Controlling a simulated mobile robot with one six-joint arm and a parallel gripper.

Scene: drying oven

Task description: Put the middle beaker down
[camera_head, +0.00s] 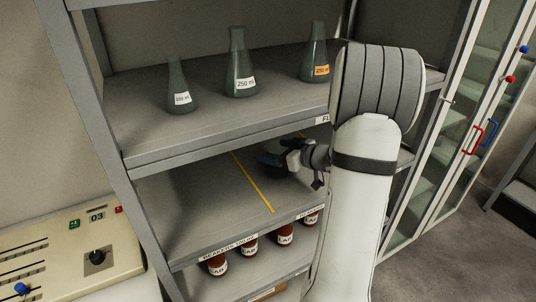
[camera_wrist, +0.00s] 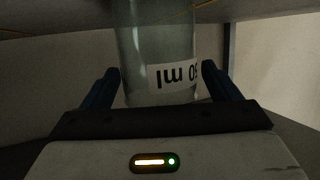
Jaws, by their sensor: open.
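A clear glass beaker (camera_wrist: 158,45) with a white label ending in "ml" stands between the fingers of my gripper (camera_wrist: 161,86) in the wrist view. Its label is upside down there. The fingers are apart, with small gaps visible on both sides of the glass. In the head view my gripper (camera_head: 285,160) reaches over the middle shelf, right of a yellow line. The beaker shows there only as a dark shape (camera_head: 268,158), partly hidden by the gripper. Whether its base touches the shelf is hard to see.
The middle shelf (camera_head: 190,205) is clear left of the yellow line (camera_head: 253,182). Several flasks (camera_head: 240,70) stand on the shelf above. Brown bottles (camera_head: 250,246) stand below. A shelf post (camera_head: 95,110) is at left, a glass cabinet (camera_head: 455,130) at right.

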